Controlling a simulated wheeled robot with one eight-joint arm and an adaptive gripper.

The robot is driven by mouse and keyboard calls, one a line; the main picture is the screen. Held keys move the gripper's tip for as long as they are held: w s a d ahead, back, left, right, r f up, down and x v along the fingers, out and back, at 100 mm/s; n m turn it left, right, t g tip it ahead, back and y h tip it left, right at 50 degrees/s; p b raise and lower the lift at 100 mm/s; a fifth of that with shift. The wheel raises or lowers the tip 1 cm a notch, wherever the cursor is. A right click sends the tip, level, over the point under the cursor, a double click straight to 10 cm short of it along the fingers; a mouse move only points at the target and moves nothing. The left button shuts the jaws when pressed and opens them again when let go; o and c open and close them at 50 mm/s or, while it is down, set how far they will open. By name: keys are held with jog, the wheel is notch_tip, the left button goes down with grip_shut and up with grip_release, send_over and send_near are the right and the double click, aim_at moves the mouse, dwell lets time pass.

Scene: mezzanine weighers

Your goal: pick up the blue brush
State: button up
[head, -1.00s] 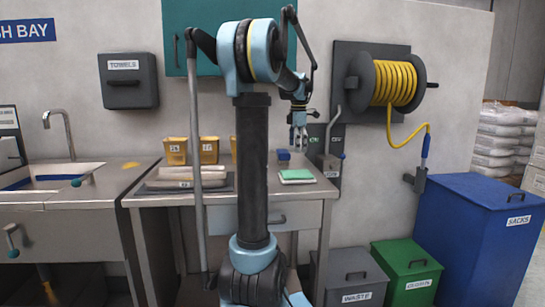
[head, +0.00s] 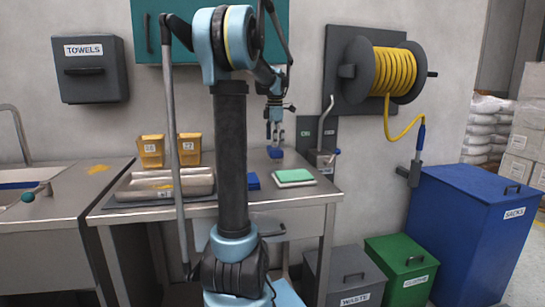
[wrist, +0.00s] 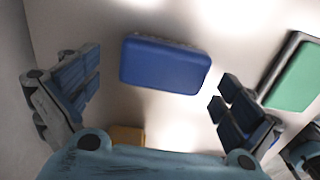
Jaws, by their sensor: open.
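A blue block-shaped thing, apparently the blue brush (head: 276,153), lies at the back of the steel table (head: 240,205). In the wrist view the brush (wrist: 165,65) shows its smooth blue top, with a rough edge along its far side. My gripper (head: 275,136) is open, pointing down just above it. In the wrist view the two blue-padded fingers of my gripper (wrist: 158,98) stand wide apart, one to each side of the brush, with gaps showing. The brush lies a little beyond the line between the fingertips. A second blue thing (head: 252,181) lies nearer, beside my column.
A green-topped white pad (head: 294,177) lies right of the brush. Two yellow tubs (head: 151,151) stand at the back left, behind a metal tray (head: 140,190). A grey lever fixture (head: 321,155) is on the wall close right of my gripper.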

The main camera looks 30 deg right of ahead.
aim_at(274, 153)
jog(key=shift+s+a+f, duration=0.15)
jog(key=shift+f, duration=2.45)
jog(key=c, duration=0.9)
